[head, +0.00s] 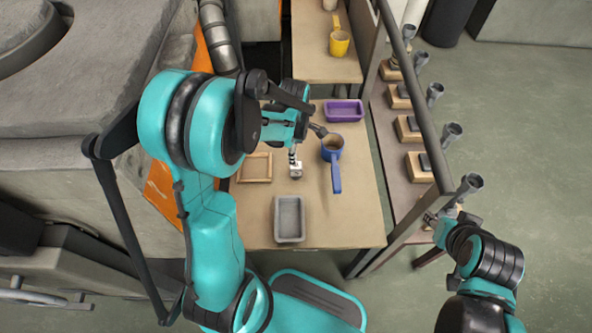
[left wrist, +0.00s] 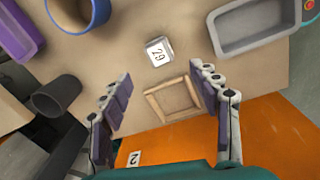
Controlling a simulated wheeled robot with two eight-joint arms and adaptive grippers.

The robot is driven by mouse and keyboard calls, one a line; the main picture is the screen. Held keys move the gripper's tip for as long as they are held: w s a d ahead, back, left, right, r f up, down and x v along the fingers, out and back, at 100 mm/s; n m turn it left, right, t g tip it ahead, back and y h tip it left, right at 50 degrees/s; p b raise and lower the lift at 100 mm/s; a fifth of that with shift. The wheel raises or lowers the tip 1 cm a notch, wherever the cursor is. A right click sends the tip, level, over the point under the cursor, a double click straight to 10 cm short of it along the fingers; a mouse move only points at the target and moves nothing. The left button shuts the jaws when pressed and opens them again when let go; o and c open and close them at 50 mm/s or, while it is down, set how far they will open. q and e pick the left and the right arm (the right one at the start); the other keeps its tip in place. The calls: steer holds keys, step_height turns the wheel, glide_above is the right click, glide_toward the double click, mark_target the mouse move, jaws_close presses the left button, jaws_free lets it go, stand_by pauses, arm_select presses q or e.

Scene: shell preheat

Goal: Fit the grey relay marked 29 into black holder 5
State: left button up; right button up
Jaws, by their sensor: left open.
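The small grey relay (head: 296,172) lies on the tan table (head: 350,225), and its white label reads 29 in the left wrist view (left wrist: 158,52). My left gripper (head: 293,155) is above the table near the relay. Its fingers are spread wide and empty in the left wrist view (left wrist: 160,73), with the relay apart from them. My right gripper (head: 434,218) is by the near end of the right-hand shelf; its jaws are too small to read. Dark pieces on wooden blocks (head: 415,163) line that shelf, but no number 5 is readable, so I cannot pick out holder 5.
A rail with several grey cups (head: 452,131) runs above the shelf. A yellow mug (head: 340,43) stands at the back.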

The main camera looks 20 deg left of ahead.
mark_target(296, 171)
arm_select(q)
steer(key=f+n, duration=0.1)
steer(key=f, duration=0.2)
steer(key=a+f+n, duration=0.1)
steer(key=shift+w+f+n+g, duration=0.2)
steer(key=shift+w+n+g, duration=0.1)
steer(key=shift+w+g, duration=0.1)
step_height(296, 171, down, 3)
steer(key=shift+r+b, duration=0.15)
steer(key=shift+b, duration=0.55)
steer(key=f+b, duration=0.1)
steer(key=f, duration=0.1)
steer(key=f+b, duration=0.1)
steer(key=f, duration=0.2)
steer(key=shift+w+d+b, duration=0.2)
steer(key=shift+b, duration=0.2)
steer(key=shift+r, duration=0.15)
steer(key=c, duration=1.4)
